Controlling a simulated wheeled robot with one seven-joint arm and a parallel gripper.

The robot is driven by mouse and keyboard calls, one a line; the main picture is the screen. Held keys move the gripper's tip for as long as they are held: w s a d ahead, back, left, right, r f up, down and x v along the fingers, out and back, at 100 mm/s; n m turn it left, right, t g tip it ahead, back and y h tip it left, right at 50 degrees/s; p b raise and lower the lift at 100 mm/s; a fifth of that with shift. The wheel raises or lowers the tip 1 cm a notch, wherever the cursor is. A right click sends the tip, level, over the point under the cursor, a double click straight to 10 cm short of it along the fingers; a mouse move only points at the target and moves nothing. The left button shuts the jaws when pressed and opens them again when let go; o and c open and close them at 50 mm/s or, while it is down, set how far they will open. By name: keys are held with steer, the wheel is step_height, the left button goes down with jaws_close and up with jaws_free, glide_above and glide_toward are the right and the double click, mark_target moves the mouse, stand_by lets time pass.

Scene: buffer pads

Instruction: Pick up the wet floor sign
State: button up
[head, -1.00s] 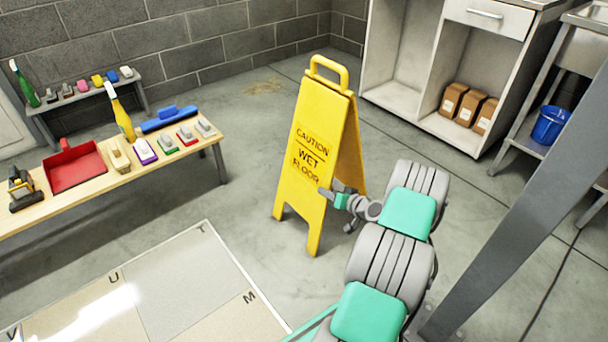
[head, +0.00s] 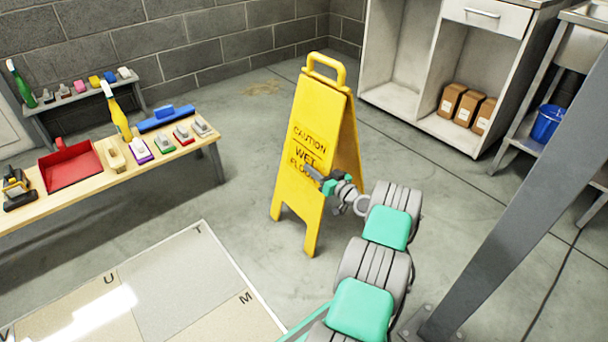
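The yellow wet floor sign (head: 296,205) stands upright and folded out on the concrete floor, in the middle of the head view. Its handle loop (head: 327,68) is at the top. My gripper (head: 314,178) is in front of the sign's face, over the lower lines of its lettering, well below the handle. My arm reaches up to it from the lower right. I cannot tell whether the fingertips touch the panel or how far apart they are.
A wooden bench (head: 95,190) with a red dustpan (head: 70,165), brushes and a spray bottle stands at left. A shelf unit (head: 445,125) with brown boxes is behind right. A grey post (head: 510,190) rises at right. Lettered floor tiles (head: 180,285) lie in front.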

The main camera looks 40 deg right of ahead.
steer(key=shift+w, duration=0.15)
steer(key=shift+c, duration=0.3)
jaws_close()
stand_by(0.9)
steer(key=shift+r, duration=0.2)
